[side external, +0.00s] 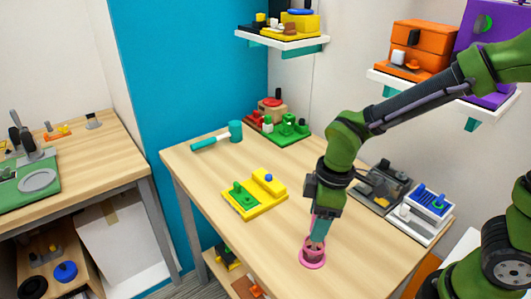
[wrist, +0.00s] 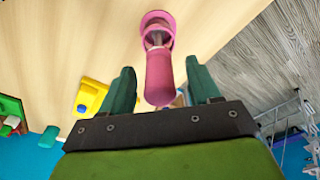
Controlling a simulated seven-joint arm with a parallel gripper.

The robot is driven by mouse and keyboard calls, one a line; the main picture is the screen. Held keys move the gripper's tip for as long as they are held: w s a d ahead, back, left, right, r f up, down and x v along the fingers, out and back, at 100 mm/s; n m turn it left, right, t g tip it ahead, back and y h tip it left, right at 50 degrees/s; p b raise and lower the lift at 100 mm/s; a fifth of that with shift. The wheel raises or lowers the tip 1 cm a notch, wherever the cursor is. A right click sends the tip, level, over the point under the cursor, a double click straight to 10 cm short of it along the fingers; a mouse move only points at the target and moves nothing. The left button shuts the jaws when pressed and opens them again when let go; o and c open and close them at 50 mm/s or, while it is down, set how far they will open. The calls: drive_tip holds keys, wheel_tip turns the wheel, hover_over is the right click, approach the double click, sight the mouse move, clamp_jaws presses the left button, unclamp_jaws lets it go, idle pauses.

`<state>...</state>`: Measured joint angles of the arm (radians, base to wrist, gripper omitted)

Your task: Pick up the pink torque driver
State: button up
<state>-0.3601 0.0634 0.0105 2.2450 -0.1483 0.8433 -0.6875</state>
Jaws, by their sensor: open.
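The pink torque driver (side external: 312,252) stands on the wooden table near its front edge in the side external view. It shows a wide round pink end on the tabletop. In the wrist view its rounded pink handle (wrist: 160,78) points toward me, with the wider cup-like end (wrist: 157,28) beyond it. My gripper (side external: 319,230) is directly above the driver, pointing down. Its two teal fingers (wrist: 160,68) are open, one on each side of the handle, with a visible gap on both sides. The fingers partly hide the driver's upper part in the side external view.
A yellow tray (side external: 262,207) with green and blue parts lies left of my gripper. A teal hammer-like tool (side external: 212,141) lies at the back left. Bare wood (side external: 265,245) surrounds the driver. Shelves (side external: 282,42) hang on the wall.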

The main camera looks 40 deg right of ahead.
drive_tip(key=shift+w+f, duration=0.1)
drive_tip(key=shift+f, duration=0.7)
drive_tip(key=c, duration=1.1)
drive_tip(key=shift+r, duration=0.1)
drive_tip(key=shift+c, duration=0.2)
wheel_tip(320, 180, up, 10)
drive_tip(key=o, duration=0.4)
clamp_jaws()
